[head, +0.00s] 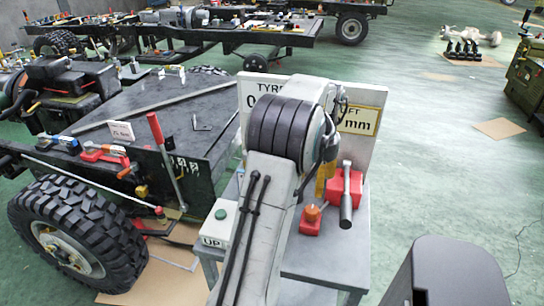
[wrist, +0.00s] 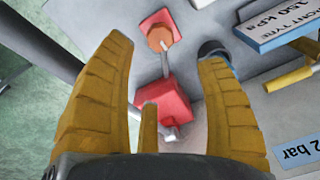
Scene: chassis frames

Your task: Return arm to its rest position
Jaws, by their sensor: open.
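My arm rises from the bottom of the head view, with its dark ribbed joint in front of a white sign board. My gripper (wrist: 165,42) is open in the wrist view, its two yellow ribbed fingers spread apart. I see nothing held between them. A narrow yellow piece stands between the fingers; I cannot tell what it belongs to. In the head view a bit of yellow (head: 325,176) shows beside the arm, and the rest of the gripper is hidden. The gripper is over the grey stand (head: 328,258), close to a red block (wrist: 160,96).
The stand carries a red block with a dark-handled lever (head: 346,195), an orange knob (head: 312,213), a green-button box (head: 220,228) and the sign board (head: 368,97). A chassis with a large tyre (head: 75,240) is at left. Green floor (head: 440,170) is open at right.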

